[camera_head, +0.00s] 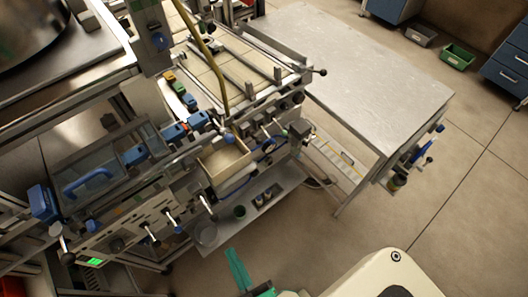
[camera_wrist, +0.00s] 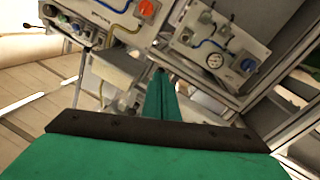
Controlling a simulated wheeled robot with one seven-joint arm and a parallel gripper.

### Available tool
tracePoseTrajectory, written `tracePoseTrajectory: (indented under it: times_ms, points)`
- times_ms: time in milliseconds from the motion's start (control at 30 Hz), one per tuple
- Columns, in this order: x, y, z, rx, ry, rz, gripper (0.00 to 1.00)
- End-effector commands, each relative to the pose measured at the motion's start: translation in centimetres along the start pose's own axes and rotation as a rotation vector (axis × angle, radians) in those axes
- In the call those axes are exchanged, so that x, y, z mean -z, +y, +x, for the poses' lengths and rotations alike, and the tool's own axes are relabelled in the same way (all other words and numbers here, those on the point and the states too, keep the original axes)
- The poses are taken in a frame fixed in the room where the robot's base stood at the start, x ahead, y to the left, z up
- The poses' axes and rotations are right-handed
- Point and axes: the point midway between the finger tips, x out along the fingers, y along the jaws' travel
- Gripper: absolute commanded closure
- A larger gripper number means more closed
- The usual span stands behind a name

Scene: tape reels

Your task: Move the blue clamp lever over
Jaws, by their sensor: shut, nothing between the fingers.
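My green gripper (camera_head: 236,262) shows at the bottom centre of the head view, in front of the machine. In the wrist view its green fingers (camera_wrist: 160,100) are together and nothing is seen between them. Several blue parts could be the clamp lever: a blue-ended lever (camera_head: 229,138) by the small open tray, blue blocks (camera_head: 174,133) on the machine's front rail, and a blue handle (camera_head: 421,151) at the table's right end. I cannot tell which is the clamp lever. My gripper is apart from all of them. No blue lever is clear in the wrist view.
A low shelf (camera_head: 262,212) with small cups juts out from the machine near my gripper. A grey table (camera_head: 375,75) stands at the back right. The floor (camera_head: 340,235) to the right is clear.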

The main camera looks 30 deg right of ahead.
Motion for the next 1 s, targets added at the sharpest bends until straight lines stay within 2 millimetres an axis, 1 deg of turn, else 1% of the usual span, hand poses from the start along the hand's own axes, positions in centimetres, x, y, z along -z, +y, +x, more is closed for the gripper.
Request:
tracePoseTrajectory:
  times_ms: [33, 200, 367, 500, 600, 733, 900, 1000]
  points:
    - [-1.2, -0.1, 1.4, -0.036, 0.034, -0.052, 1.00]
    - [-4.6, 0.5, 5.0, -0.181, 0.122, -0.248, 1.00]
    - [-7.3, 1.8, 8.7, -0.344, 0.168, -0.442, 1.00]
    - [-9.2, 3.3, 11.8, -0.501, 0.174, -0.614, 1.00]
    - [-10.3, 4.6, 13.9, -0.620, 0.157, -0.740, 1.00]
    - [-11.4, 6.5, 16.6, -0.781, 0.109, -0.903, 1.00]
    - [-12.0, 9.0, 19.6, -0.983, 0.007, -1.103, 1.00]
    - [-12.0, 10.3, 20.8, -1.077, -0.060, -1.198, 1.00]
